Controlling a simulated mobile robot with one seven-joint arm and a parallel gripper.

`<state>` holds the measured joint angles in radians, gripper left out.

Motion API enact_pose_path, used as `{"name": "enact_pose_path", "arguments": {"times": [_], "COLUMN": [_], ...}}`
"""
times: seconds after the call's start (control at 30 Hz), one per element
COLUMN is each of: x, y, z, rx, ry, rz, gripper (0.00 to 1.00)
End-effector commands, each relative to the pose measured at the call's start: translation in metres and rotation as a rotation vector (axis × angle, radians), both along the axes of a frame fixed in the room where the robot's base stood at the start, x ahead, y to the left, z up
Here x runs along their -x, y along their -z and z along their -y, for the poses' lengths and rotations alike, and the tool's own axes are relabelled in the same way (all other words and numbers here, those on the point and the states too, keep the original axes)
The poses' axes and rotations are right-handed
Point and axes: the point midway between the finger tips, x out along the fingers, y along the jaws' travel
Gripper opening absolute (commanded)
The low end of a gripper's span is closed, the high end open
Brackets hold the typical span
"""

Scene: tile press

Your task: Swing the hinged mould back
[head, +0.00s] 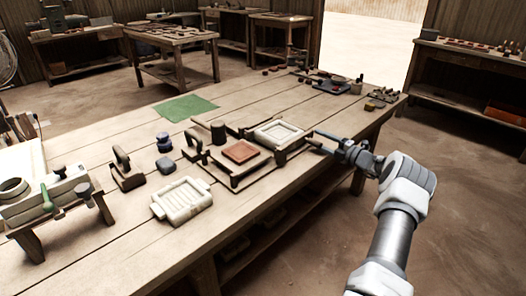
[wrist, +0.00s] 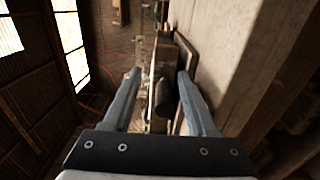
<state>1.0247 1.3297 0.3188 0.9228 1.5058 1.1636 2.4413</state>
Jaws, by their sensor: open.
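The hinged mould (head: 278,133), a pale square block in a dark wooden frame, lies opened out flat on the right of the press. A red-brown tile (head: 240,152) lies on the press base (head: 236,182) to its left. My gripper (head: 312,141) is open at the mould's right side, near the table edge. In the wrist view my fingers (wrist: 159,73) are spread, with a dark rounded handle (wrist: 163,98) appearing between them. Neither finger is clearly touching it. The hinge is too small to make out.
A pale tray-like block (head: 182,202) stands in front of the press. A green cloth (head: 187,107) lies behind. Small tools (head: 330,86) crowd the far end.

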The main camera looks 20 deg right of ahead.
Motion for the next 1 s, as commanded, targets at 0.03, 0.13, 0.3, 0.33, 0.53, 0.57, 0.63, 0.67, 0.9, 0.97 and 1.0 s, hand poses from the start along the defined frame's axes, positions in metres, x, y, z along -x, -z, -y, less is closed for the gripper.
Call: {"name": "enact_pose_path", "arguments": {"times": [0.03, 0.13, 0.3, 0.33, 0.53, 0.57, 0.63, 0.67, 0.9, 0.97, 1.0], "x": [0.0, 0.0, 0.008, 0.012, 0.034, 0.038, 0.046, 0.049, 0.072, 0.075, 0.075], "y": [0.0, 0.0, -0.001, -0.002, -0.002, -0.002, -0.002, -0.002, -0.001, 0.0, 0.0], "z": [0.0, 0.0, 0.004, 0.005, 0.013, 0.014, 0.017, 0.018, 0.026, 0.027, 0.027], "rx": [-0.001, -0.001, -0.002, -0.003, -0.002, -0.002, -0.002, -0.002, -0.002, -0.001, -0.001], "ry": [0.0, 0.0, 0.001, 0.002, 0.001, 0.001, 0.002, 0.002, 0.0, 0.0, 0.0], "rz": [0.0, 0.0, -0.002, -0.001, -0.001, -0.002, -0.002, -0.002, -0.002, -0.001, -0.001], "gripper": [0.57, 0.57, 0.57, 0.57, 0.57, 0.57, 0.57, 0.57, 0.57, 0.57, 0.57]}}
